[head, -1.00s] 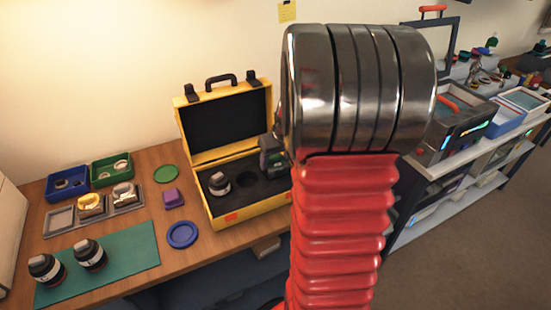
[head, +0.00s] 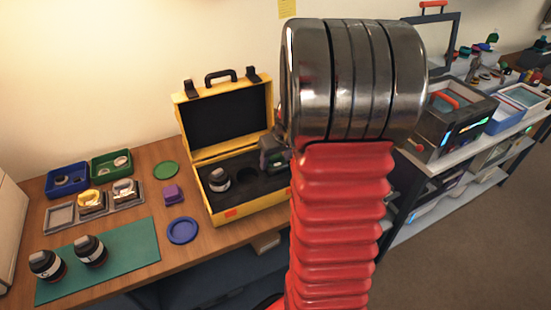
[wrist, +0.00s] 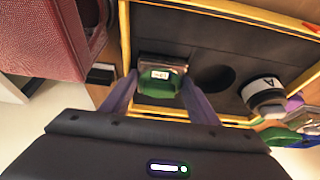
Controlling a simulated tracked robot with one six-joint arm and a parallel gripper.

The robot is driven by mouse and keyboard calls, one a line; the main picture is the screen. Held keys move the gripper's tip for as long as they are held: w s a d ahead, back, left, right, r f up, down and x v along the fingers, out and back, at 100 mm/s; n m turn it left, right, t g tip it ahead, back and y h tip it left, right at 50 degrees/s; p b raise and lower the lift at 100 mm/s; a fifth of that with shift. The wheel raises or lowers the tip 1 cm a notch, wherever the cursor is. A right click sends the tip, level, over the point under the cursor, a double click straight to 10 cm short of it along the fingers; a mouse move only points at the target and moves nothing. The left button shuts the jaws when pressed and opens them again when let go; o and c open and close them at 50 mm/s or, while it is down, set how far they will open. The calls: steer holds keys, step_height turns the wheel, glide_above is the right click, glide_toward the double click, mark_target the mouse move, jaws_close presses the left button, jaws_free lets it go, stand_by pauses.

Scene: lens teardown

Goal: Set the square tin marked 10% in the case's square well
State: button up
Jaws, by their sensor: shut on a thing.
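My gripper (wrist: 160,84) is shut on a small square tin (wrist: 158,74) with a green side and a pale label. The label's marking is too small to read surely. The tin also shows in part in the head view (head: 283,165), beside my gripper (head: 274,157), at the right of the open yellow case (head: 225,215). In the wrist view the tin is over the case's dark foam (wrist: 185,35), next to the round well (wrist: 213,76). The square well cannot be made out; the tin and fingers cover that part. Whether the tin touches the foam cannot be told.
A black lens (head: 219,180) stands in the case's left part. A purple block (head: 172,194), a blue lid (head: 183,230) and a green lid (head: 165,170) lie left of the case. Two lenses stand on the green mat (head: 125,262). My arm hides the case's right edge.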

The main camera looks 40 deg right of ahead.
steer(key=shift+f, duration=0.1)
steer(key=o, duration=1.1)
steer(key=shift+d, duration=0.1)
steer(key=shift+c, duration=0.9)
steer(key=shift+r, duration=1.05)
steer(key=shift+o, duration=0.9)
steer(key=shift+r, duration=3.45)
